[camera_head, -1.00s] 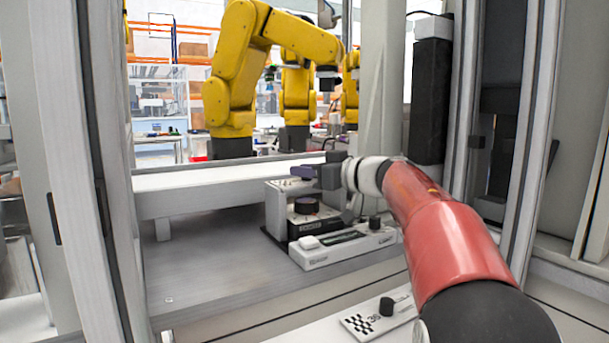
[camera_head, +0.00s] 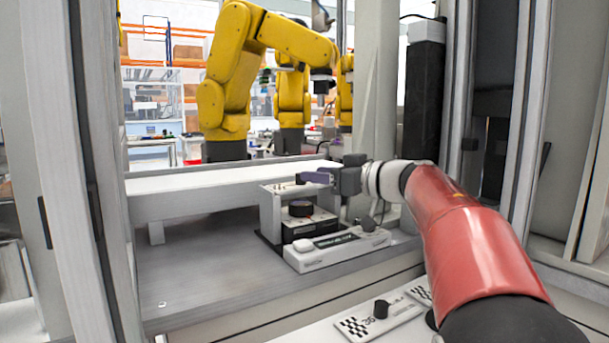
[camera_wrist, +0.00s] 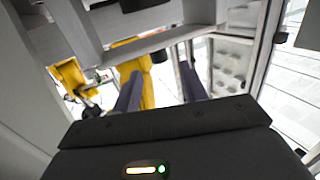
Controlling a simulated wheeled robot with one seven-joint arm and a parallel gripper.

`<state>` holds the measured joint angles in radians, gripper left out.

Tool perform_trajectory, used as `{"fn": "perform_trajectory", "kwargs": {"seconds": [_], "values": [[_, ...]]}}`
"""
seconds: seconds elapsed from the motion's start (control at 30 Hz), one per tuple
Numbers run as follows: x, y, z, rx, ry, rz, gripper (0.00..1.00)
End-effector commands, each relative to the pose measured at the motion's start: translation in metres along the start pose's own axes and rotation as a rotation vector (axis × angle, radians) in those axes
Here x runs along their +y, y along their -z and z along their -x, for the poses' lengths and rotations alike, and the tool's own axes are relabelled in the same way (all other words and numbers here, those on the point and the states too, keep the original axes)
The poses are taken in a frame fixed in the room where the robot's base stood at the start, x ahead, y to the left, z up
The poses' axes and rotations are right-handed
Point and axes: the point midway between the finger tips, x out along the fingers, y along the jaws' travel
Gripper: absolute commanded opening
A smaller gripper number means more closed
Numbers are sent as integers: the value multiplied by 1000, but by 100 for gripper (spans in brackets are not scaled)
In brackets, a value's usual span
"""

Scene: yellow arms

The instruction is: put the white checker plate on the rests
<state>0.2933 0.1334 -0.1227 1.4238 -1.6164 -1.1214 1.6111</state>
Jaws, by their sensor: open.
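A white plate (camera_head: 366,321) with a black-and-white checker patch, printed marks and a black knob lies on the pale surface at the bottom of the head view. My gripper (camera_head: 305,178) is well beyond it, above a light-grey and black device (camera_head: 308,225) on the grey bench. The gripper is open, and no object shows between its two dark fingers in the wrist view (camera_wrist: 160,88). I cannot tell which parts are the rests. The wrist view does not show the plate.
A low white box (camera_head: 336,247) stands before the device. A long pale beam (camera_head: 215,182) runs behind. Frame posts (camera_head: 95,170) flank the opening. The bench's left part (camera_head: 195,265) is clear. Yellow robot arms (camera_head: 228,80) stand beyond.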

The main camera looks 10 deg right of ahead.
Motion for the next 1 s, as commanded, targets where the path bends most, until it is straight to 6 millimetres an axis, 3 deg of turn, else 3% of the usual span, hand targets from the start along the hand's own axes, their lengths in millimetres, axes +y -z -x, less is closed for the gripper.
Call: {"fn": "perform_trajectory", "kwargs": {"seconds": [0.1,0.33,1.0], "values": [[0,0,27,1,-3,1,43],[0,0,59,0,-1,1,43],[0,0,66,0,1,0,43]]}}
